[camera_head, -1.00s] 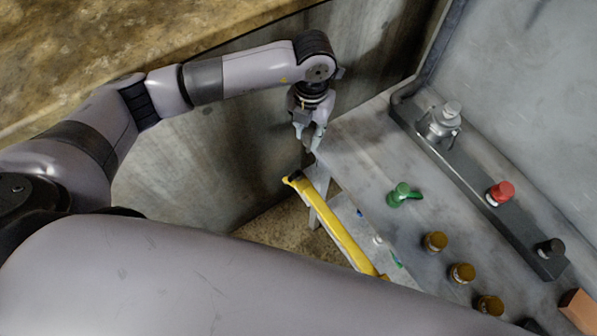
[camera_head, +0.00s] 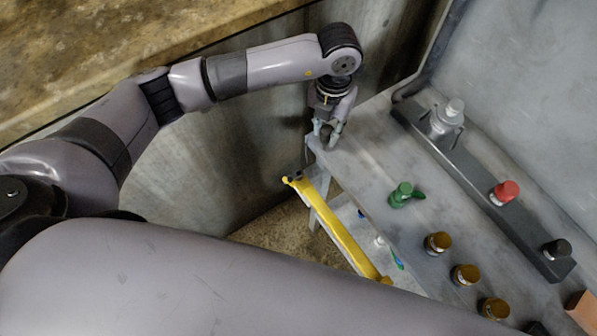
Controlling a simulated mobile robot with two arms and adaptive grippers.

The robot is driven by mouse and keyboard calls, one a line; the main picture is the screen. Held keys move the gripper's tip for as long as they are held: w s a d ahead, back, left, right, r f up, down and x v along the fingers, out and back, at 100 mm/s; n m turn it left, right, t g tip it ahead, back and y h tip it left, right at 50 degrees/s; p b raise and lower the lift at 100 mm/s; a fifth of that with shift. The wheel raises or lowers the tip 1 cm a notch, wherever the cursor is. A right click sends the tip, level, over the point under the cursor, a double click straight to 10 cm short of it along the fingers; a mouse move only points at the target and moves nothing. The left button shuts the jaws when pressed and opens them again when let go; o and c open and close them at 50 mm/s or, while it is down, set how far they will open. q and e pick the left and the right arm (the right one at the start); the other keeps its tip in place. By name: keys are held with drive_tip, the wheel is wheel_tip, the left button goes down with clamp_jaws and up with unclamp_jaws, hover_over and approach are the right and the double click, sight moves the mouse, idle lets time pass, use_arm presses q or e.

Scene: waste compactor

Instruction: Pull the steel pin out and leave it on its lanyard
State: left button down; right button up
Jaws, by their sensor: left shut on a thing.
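My left gripper (camera_head: 326,138) is above the near left corner of the grey metal bench. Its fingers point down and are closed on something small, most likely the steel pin. The pin itself is too small and too hidden by the fingers to make out, and I cannot see a lanyard. A yellow bar (camera_head: 338,228) slants down to the right below the gripper, with a dark piece at its upper end. The gripper is apart from this bar. My right gripper is not in view.
The grey bench top (camera_head: 362,150) holds a green valve-like knob (camera_head: 404,195) and several brown caps (camera_head: 438,242). A dark rail (camera_head: 478,190) behind carries a silver fitting (camera_head: 446,117), a red button (camera_head: 505,191) and a black knob (camera_head: 555,249). A grey wall stands left of the bench.

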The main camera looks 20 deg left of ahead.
use_arm(q)
drive_tip(key=w+d+b, duration=0.2)
drive_tip(key=d+b, duration=0.1)
drive_tip(key=d, duration=0.3)
drive_tip(key=shift+w, duration=0.3)
idle(0.8)
drive_tip(key=shift+f, duration=0.15)
idle(0.3)
drive_tip(key=shift+f+b, duration=0.3)
drive_tip(key=shift+b, duration=0.25)
drive_tip(key=c, duration=1.2)
unclamp_jaws()
